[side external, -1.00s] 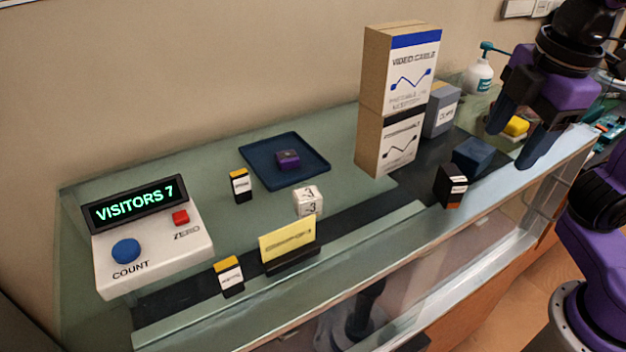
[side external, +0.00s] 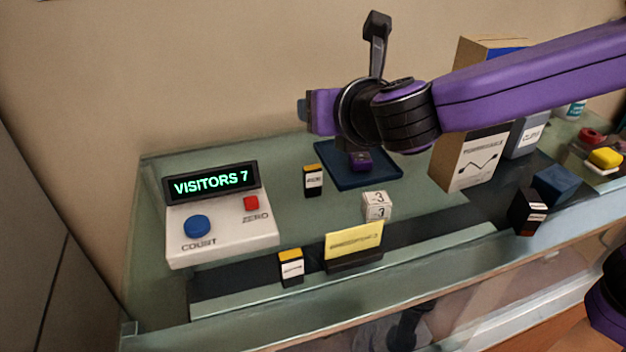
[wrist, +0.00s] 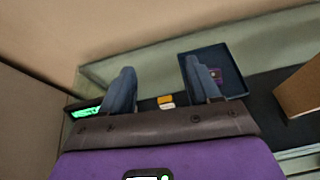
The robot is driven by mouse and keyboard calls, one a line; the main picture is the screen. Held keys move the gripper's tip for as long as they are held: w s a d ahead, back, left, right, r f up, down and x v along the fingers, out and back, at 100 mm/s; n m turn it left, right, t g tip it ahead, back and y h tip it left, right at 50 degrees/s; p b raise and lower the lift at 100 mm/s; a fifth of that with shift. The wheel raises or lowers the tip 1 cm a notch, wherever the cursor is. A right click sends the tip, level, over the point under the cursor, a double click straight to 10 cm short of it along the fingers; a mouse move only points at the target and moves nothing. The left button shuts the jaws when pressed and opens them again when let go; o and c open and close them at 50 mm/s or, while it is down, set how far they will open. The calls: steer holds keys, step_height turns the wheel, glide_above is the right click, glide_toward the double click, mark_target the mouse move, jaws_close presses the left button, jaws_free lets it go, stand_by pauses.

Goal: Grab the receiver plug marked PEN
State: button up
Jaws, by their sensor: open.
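Two small black plugs with yellow tops and white labels stand on the glass counter: one (side external: 313,181) between the counter box and the blue tray, the other (side external: 291,268) near the front edge. A third black plug with an orange end (side external: 528,212) is at the right. The label prints are too blurred to read surely, so I cannot tell which says PEN. My gripper (wrist: 160,85) is open and empty, raised above the counter's back. In the wrist view a yellow-and-white plug (wrist: 166,102) shows between its fingers, farther off. In the side view its fingers are mostly hidden.
A white counter box (side external: 225,238) reads VISITORS 7. A blue tray (side external: 385,180) holds a purple block (side external: 360,161). A numbered white cube (side external: 376,206) and a yellow sign (side external: 354,241) stand nearby. A tall box (side external: 470,160) and blue cube (side external: 556,183) are right.

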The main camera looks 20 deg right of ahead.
mark_target(314, 176)
steer(key=shift+n, duration=0.6)
steer(key=f, duration=0.4)
steer(key=a+f, duration=0.1)
steer(key=f, duration=0.7)
steer(key=shift+w+a, duration=0.1)
steer(key=shift+a, duration=0.2)
steer(key=x, duration=0.5)
steer(key=c, duration=1)
